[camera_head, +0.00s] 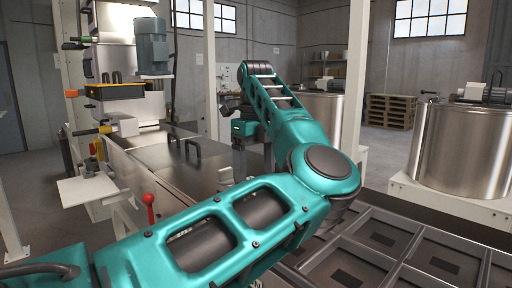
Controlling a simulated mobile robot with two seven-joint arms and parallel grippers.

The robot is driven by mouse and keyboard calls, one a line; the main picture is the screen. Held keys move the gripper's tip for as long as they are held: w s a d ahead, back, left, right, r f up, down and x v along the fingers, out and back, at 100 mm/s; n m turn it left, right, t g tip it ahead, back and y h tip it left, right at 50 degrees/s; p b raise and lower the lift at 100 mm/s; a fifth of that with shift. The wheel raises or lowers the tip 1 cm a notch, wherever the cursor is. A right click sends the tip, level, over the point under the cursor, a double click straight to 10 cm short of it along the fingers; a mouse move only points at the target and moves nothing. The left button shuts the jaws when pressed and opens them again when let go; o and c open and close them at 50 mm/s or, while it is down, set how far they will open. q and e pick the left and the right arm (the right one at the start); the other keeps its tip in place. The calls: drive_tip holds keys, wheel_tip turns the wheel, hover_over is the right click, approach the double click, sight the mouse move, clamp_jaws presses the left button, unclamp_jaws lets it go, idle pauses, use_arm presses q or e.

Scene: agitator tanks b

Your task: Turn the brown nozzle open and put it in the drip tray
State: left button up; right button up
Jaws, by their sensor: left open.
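My left arm comes in from the lower left, bends at the elbow on the right and folds back toward the middle. My left gripper (228,107) is small and dark at the end of that arm, open and with nothing visible in it. It is to the right of the machine on the left and apart from it. Several nozzle-like fittings stick out on the left of this machine; an orange-brown one (86,132) is lowest, but I cannot tell surely which is the brown nozzle. A pale flat tray (86,189), possibly the drip tray, is below it. My right gripper is out of view.
The machine has a steel top (185,158) with dark handles and a red-knobbed lever (149,200) at its front. A steel tank (460,150) stands at the right. A pale post (354,75) rises behind my elbow. Pallets (390,110) are stacked at the back.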

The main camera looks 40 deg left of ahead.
use_arm(q)
drive_tip(key=shift+f, duration=2.35)
clamp_jaws()
drive_tip(key=shift+r+p, duration=0.45)
drive_tip(key=shift+r, duration=0.2)
drive_tip(key=c, duration=0.6)
unclamp_jaws()
clamp_jaws()
drive_tip(key=shift+r, duration=0.1)
